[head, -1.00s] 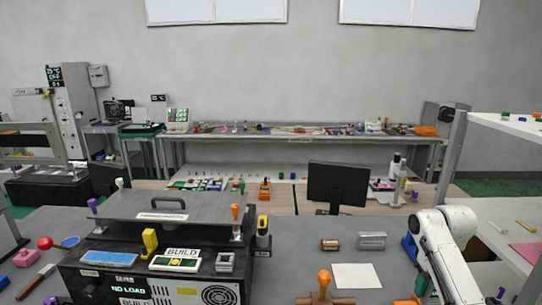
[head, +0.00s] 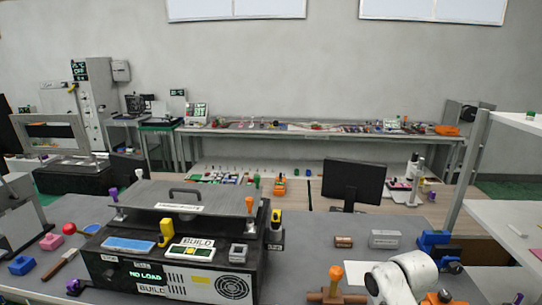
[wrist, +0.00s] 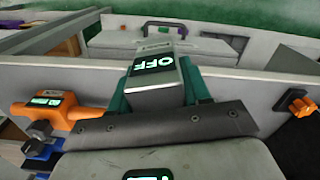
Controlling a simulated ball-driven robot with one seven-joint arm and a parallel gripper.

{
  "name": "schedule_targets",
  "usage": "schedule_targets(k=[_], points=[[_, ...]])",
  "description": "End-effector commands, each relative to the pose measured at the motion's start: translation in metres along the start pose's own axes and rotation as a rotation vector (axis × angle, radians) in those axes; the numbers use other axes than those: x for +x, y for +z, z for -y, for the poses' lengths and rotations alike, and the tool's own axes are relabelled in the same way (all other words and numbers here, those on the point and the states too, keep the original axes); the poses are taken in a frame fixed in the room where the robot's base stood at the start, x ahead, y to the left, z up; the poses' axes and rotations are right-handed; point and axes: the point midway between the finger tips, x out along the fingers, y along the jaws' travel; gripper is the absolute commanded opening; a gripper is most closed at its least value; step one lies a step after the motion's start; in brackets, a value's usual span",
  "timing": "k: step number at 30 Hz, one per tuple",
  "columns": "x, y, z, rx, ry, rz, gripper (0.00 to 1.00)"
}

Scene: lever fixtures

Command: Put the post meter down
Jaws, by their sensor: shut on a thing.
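In the wrist view, a light grey box with a dark display reading OFF (wrist: 153,66) sits between the green fingers of my gripper (wrist: 160,88). I take this box to be the post meter. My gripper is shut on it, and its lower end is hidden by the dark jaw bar. I cannot tell whether it touches a surface. In the head view my white arm shows at the bottom right, but my gripper and the meter are out of sight.
In the wrist view, an orange device (wrist: 50,110) lies left of the jaws and an orange knob (wrist: 297,103) is at right. A pale ledge (wrist: 245,88) runs behind. In the head view, a grey block (head: 384,239) and a black BUILD machine (head: 190,272) stand on the grey table.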

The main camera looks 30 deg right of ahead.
Motion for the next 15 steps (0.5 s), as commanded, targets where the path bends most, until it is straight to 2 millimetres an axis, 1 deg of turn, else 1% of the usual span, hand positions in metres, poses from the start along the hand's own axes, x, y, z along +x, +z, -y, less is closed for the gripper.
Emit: schedule_targets(k=[1, 2, 3, 6, 10, 15], points=[[0.011, 0.005, 0.028, -0.042, -0.005, 0.004, 0.05], [0.016, 0.007, 0.041, -0.063, -0.005, 0.004, 0.05], [0.023, 0.011, 0.059, -0.09, -0.004, 0.004, 0.05], [0.039, 0.018, 0.1, -0.155, -0.003, 0.003, 0.05], [0.056, 0.024, 0.141, -0.219, 0.0, 0.002, 0.05], [0.071, 0.03, 0.179, -0.278, 0.001, 0.002, 0.05]])
